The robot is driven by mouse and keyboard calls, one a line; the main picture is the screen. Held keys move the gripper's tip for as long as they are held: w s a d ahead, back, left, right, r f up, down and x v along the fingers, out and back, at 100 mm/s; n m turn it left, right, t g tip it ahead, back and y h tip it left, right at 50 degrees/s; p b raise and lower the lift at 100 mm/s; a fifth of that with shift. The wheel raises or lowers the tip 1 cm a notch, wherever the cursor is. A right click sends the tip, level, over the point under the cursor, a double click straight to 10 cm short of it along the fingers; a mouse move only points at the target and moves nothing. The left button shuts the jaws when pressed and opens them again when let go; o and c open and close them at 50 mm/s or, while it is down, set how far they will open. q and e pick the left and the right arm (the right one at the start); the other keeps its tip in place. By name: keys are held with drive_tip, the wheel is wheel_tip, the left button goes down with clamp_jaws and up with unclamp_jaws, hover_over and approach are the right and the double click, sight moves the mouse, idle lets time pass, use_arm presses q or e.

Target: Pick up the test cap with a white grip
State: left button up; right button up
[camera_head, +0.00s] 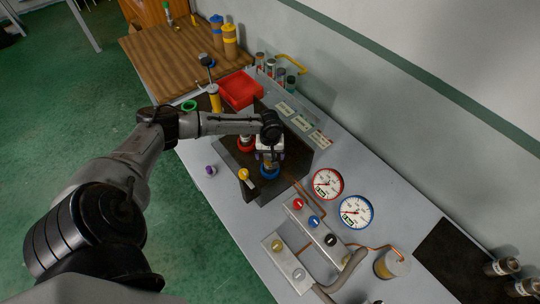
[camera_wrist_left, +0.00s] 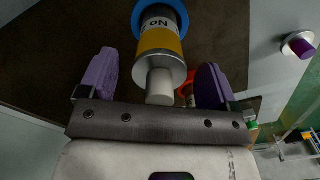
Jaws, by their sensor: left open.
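In the left wrist view a test cap with a white grip (camera_wrist_left: 160,87) stands out toward me. In the head view my left gripper (camera_head: 268,157) is over the dark stand, just above a blue ring (camera_head: 270,173); the gripper hides most of the cap there. My right gripper is not in view.
A small purple-gripped piece (camera_head: 210,170) lies on the grey bench left of the dark stand. A red tray (camera_head: 240,89) is behind. A yellow-handled piece (camera_head: 244,174) is close by on the left. Two gauges (camera_head: 328,184) and a valve panel (camera_head: 315,222) are to the right.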

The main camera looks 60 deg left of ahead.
use_arm(q)
drive_tip(key=shift+f, duration=0.1)
drive_tip(key=c, duration=1)
drive_tip(key=shift+c, duration=0.4)
